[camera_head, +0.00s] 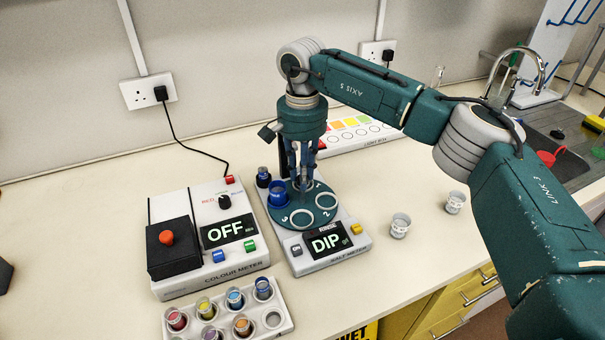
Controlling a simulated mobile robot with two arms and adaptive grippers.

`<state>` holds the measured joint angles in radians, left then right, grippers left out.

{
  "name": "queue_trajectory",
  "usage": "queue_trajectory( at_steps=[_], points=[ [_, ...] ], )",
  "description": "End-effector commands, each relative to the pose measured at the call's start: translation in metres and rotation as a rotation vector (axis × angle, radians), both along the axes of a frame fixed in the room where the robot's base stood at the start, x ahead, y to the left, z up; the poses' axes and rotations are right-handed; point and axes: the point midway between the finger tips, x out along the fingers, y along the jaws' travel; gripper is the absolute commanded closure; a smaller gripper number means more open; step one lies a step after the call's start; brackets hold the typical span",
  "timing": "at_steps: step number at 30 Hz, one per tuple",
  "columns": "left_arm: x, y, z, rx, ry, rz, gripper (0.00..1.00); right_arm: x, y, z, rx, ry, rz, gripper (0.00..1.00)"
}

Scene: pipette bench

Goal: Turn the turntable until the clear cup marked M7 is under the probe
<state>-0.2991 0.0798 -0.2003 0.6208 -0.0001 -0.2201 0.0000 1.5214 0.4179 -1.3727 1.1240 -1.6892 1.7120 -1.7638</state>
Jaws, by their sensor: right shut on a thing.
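The teal turntable (318,217) sits on the white salt meter, whose screen (327,241) reads DIP. It has pale rings numbered on its top. A blue cup (278,194) stands at its left side. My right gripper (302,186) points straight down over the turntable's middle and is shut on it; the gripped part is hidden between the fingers. A dark probe post (284,158) stands behind, partly hidden by my gripper. I cannot make out the M7 mark on any cup. My left gripper is not in view.
The colour meter (212,277), reading OFF, is at left. A rack of coloured cups (274,319) is in front. Two clear cups (400,226) (455,202) stand on the bench at right. A light box (360,135) and a sink (570,150) are behind.

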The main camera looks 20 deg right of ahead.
Motion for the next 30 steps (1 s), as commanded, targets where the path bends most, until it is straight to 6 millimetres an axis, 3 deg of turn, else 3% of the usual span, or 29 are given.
queue_trajectory(
  at_steps=[18, 30],
  points=[
    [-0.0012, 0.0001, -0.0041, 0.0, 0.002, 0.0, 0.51, 0.0015, -0.0002, 0.002, 0.001, -0.006, 0.292, 1.0],
    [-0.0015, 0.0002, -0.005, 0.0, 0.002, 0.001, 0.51, 0.0016, -0.0003, 0.0021, 0.001, -0.006, 0.398, 1.0]
  ],
)
